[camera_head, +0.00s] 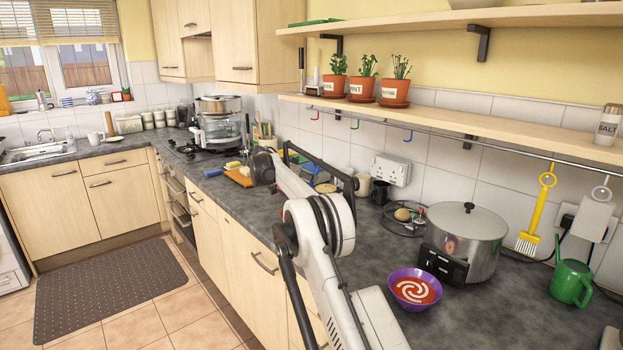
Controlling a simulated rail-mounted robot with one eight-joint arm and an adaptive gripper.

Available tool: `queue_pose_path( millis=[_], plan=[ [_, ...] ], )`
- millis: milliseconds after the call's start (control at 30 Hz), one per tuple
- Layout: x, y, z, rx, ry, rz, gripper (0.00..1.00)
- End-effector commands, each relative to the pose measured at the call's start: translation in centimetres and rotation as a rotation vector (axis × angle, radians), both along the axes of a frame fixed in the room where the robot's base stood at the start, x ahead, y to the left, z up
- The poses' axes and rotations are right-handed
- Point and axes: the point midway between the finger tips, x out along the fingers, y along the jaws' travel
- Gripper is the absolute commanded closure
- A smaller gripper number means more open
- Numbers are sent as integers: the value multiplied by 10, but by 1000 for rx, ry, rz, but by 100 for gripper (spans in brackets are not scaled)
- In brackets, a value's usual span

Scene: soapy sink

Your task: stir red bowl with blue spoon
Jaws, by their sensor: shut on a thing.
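A purple bowl (391,287) stands on the dark worktop in front of the steel pot. Its contents (415,290) are red with a white swirl, and the bowl itself looks purple rather than red. I cannot make out a blue spoon. My white and black arm rises from the bottom middle and reaches back to the left over the worktop. I cannot make out my gripper's fingers or anything held in them. No part of my gripper shows at the bowl.
A steel pot (470,236) stands close behind the bowl, with a green watering can (570,283) to the right. A yellow brush (535,215) hangs from the rail below the shelf. A yellow sponge (232,165) lies farther back. Worktop right of the bowl is clear.

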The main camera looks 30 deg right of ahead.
Motion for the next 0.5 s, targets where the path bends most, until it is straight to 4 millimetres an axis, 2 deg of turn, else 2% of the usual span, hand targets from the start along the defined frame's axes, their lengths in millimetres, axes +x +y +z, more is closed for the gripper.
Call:
queue_pose_path(
  millis=[233,500],
  plan=[
    [0,-1,3,0,0,0,100],
    [2,-10,19,0,-1,0,100]
  ],
)
